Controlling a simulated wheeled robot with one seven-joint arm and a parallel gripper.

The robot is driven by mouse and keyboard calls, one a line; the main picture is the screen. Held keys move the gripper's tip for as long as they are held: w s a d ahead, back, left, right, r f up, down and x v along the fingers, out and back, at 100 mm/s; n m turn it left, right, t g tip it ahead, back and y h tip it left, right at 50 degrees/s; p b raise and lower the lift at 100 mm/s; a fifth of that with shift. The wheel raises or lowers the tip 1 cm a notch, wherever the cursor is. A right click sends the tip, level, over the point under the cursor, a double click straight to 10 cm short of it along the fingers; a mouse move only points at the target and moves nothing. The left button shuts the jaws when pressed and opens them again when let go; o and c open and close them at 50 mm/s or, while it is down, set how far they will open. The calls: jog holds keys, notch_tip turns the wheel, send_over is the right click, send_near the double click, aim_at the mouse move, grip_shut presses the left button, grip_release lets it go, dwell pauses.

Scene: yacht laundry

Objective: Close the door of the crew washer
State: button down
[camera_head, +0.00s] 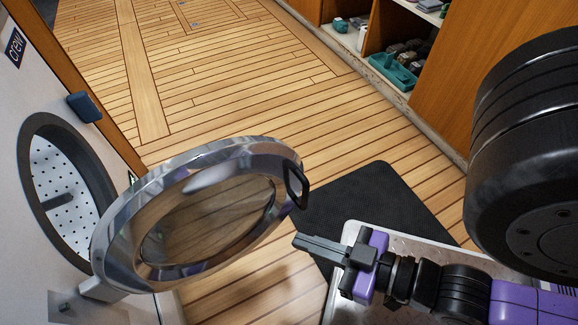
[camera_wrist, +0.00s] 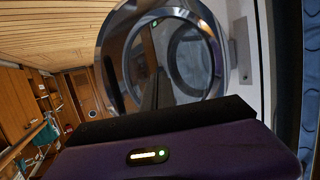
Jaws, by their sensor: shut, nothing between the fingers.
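The crew washer (camera_head: 30,85) is at the left in the head view, with a "crew" label near its top. Its round drum opening (camera_head: 62,195) is uncovered. The washer door (camera_head: 205,215) has a chrome rim and a glass middle and stands swung wide open, hinged low at the left. A dark handle (camera_head: 297,185) sits on the door's far right edge. My gripper (camera_head: 297,241) is shut and empty, pointing left, just below and beside the handle, apparently apart from the door. In the wrist view the door (camera_wrist: 120,60) is ahead of my fingers, with the drum seen beyond.
A dark mat (camera_head: 385,205) lies on the plank floor below my gripper. Wooden shelving (camera_head: 430,50) with a teal tray (camera_head: 393,70) and small items stands at the upper right. The floor (camera_head: 230,90) beyond the door is clear.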

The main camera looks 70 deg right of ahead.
jog(key=s+d+r+m+g+h+p, duration=0.3)
jog(key=s+r+m+h+p, duration=0.2)
jog(key=r+m+p, duration=0.55)
jog(key=m+h, duration=0.2)
jog(key=m, duration=1.1)
send_near(284, 169)
jog(key=x, duration=0.2)
jog(key=b+x, duration=0.1)
jog(key=x, duration=0.2)
jog(key=shift+f, duration=0.4)
jog(key=shift+w+d, duration=0.5)
jog(key=shift+w+d+r, duration=0.1)
